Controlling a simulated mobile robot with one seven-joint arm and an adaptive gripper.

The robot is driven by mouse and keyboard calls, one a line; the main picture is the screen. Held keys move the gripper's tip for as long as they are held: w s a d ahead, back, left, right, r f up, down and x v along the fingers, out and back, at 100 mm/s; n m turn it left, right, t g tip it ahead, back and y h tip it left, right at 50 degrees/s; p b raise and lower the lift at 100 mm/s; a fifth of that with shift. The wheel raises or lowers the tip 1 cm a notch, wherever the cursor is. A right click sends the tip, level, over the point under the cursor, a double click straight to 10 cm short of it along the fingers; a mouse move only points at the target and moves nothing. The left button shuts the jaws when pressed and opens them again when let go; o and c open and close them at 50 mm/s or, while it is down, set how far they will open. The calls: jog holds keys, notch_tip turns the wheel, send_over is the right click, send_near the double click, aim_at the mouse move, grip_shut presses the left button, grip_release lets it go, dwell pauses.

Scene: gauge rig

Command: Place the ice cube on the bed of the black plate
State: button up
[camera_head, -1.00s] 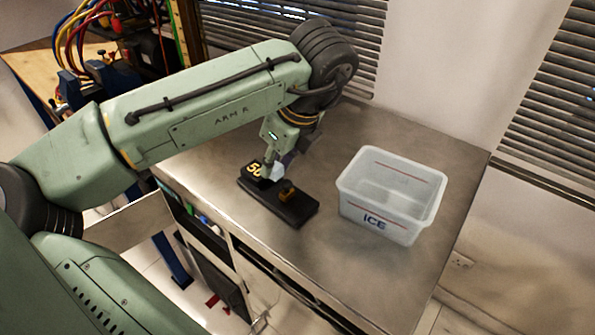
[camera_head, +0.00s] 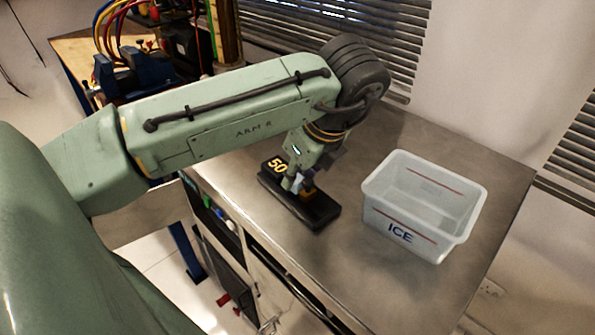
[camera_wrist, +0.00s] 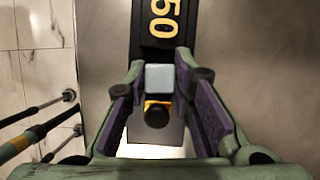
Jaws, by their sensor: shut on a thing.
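The black plate (camera_head: 318,214) lies on the metal bench top, with a yellow "50" at its far end and a small amber-and-black fitting (camera_head: 309,193) on it. My gripper (camera_head: 298,184) is over the middle of the plate, pointing down. In the wrist view my gripper (camera_wrist: 159,80) is shut on the pale ice cube (camera_wrist: 159,77), held between the fingertips. The cube appears between the "50" end of the plate (camera_wrist: 138,35) and the amber fitting (camera_wrist: 157,113). I cannot tell whether the cube touches the plate.
The front edge of the metal bench (camera_head: 290,262) runs close to the plate. The bench behind the plate is clear. A blue vise stands at the back left.

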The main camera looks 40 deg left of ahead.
jog(key=shift+s+d+f, duration=0.1)
jog(key=shift+f, duration=0.35)
jog(key=o, duration=0.9)
jog(key=shift+f, duration=0.15)
jog(key=p+v, duration=0.6)
jog(key=v, duration=0.1)
jog(key=a+p+v, duration=0.1)
jog(key=p+v, duration=0.2)
jog(key=v, duration=0.1)
jog(key=shift+d+r+p, duration=0.1)
jog(key=shift+r+p, duration=0.3)
jog(key=shift+r, duration=0.05)
jog(key=shift+v, duration=0.95)
